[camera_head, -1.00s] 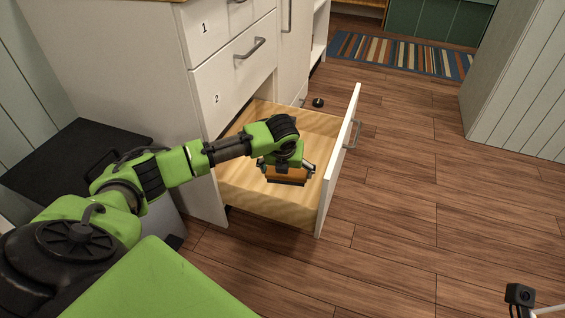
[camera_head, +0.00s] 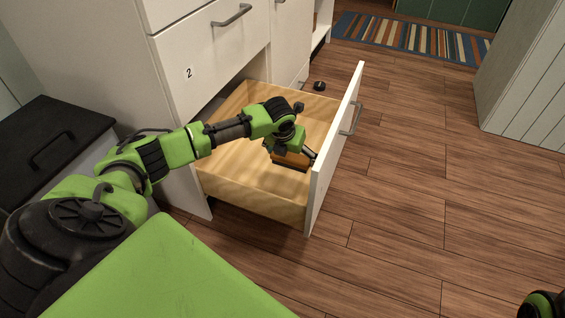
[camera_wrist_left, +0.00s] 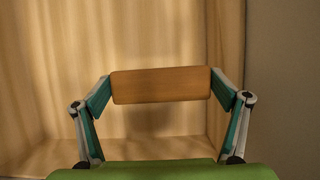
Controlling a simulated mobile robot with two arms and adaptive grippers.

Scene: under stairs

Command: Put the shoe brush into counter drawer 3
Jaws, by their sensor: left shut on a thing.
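The open drawer (camera_head: 245,199) is the lowest of the counter, below the one marked 2, and has a pale wood inside. My left gripper (camera_head: 291,157) is inside the drawer's outline, close to the front panel (camera_head: 333,150). It is shut on the shoe brush (camera_head: 290,163), a brown wooden block with a dark underside. In the left wrist view the brush (camera_wrist_left: 160,85) lies level between the two fingers, with the drawer's wood behind it. I cannot tell whether the brush touches the drawer floor. My right gripper is not clearly in view; only a bit of that arm shows at the lower right corner.
Drawer 2 (camera_head: 213,70) above is shut. A small dark round object (camera_head: 319,86) lies on the floor behind the open drawer. A striped rug (camera_head: 410,37) lies farther back. The wooden floor on the right is clear.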

